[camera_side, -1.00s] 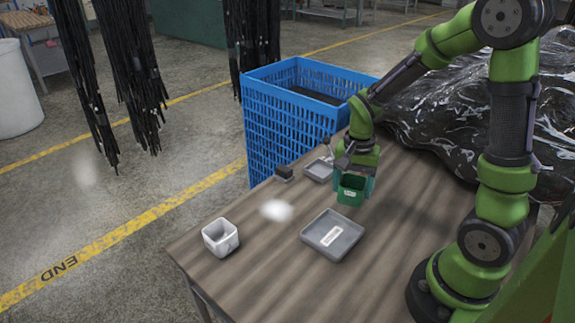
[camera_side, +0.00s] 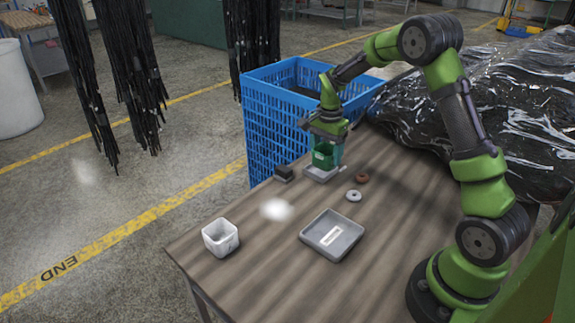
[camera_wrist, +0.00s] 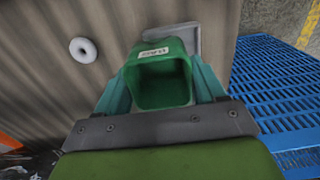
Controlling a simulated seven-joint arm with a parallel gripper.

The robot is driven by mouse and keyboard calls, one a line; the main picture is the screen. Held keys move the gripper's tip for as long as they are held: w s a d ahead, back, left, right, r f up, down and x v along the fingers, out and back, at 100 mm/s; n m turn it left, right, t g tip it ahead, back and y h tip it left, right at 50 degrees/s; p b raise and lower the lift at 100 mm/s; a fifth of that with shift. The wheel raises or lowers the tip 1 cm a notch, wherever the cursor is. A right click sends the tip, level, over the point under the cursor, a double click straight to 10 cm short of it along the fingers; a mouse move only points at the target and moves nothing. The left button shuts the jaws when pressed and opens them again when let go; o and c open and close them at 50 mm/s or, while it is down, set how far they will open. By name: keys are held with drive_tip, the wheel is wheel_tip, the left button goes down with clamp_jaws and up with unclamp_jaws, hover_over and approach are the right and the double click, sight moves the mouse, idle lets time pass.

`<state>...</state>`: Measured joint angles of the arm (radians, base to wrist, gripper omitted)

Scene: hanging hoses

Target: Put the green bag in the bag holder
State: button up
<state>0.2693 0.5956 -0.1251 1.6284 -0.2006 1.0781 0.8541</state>
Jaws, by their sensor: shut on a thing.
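The green bag shows as a small green open-topped bin with a white label (camera_side: 322,158). My gripper (camera_side: 327,152) is shut on it, with a teal finger on each side. In the wrist view the green bin (camera_wrist: 162,82) sits between the fingers of my gripper (camera_wrist: 164,84), its open mouth toward the camera. A small grey tray (camera_side: 318,177), possibly the bag holder, lies right beneath the bin in the side view. In the wrist view the grey tray (camera_wrist: 186,32) is partly hidden behind it. I cannot tell whether the bin touches the tray.
A blue crate (camera_side: 270,130) stands behind the table. A small black block (camera_side: 284,172) is left of the small tray. A white ring (camera_side: 353,196) and a brown ring (camera_side: 362,178) lie to its right. A larger labelled grey tray (camera_side: 332,235) and white container (camera_side: 220,237) are nearer.

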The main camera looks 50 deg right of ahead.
sight(321, 159)
drive_tip(key=shift+w+d, duration=0.4)
drive_tip(key=shift+w, duration=0.45)
drive_tip(key=shift+w+f, duration=0.1)
drive_tip(key=shift+f, duration=1.75)
drive_tip(key=shift+f, duration=0.2)
drive_tip(key=o, duration=1)
drive_tip(key=shift+r, duration=0.1)
